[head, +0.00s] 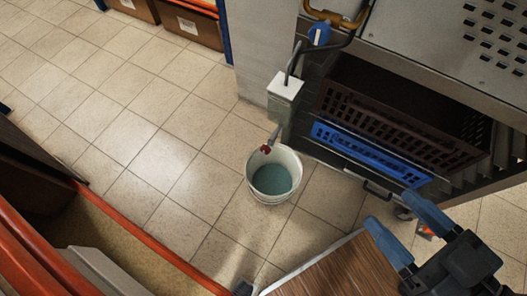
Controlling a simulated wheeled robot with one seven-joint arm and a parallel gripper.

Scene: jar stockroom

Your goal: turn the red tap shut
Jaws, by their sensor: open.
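The red tap (266,149) is a small red handle on a grey spout that comes down from a pale box on the pillar. It sits just above the far rim of a white bucket (251,182) that stands on the floor and holds blue-green water. The handle is too small to tell how far it is turned, and I cannot tell whether water runs. My gripper (392,211) is at the lower right, with its two blue fingers spread apart and nothing between them. It is well to the right of the tap and nearer to me, not touching it.
A blue crate (370,156) and a brown crate (349,105) sit in the metal unit right of the tap. A wooden top (345,272) is at the bottom centre. Orange-edged shelving (140,237) is at the lower left. Tiled floor (150,130) left of the bucket is clear.

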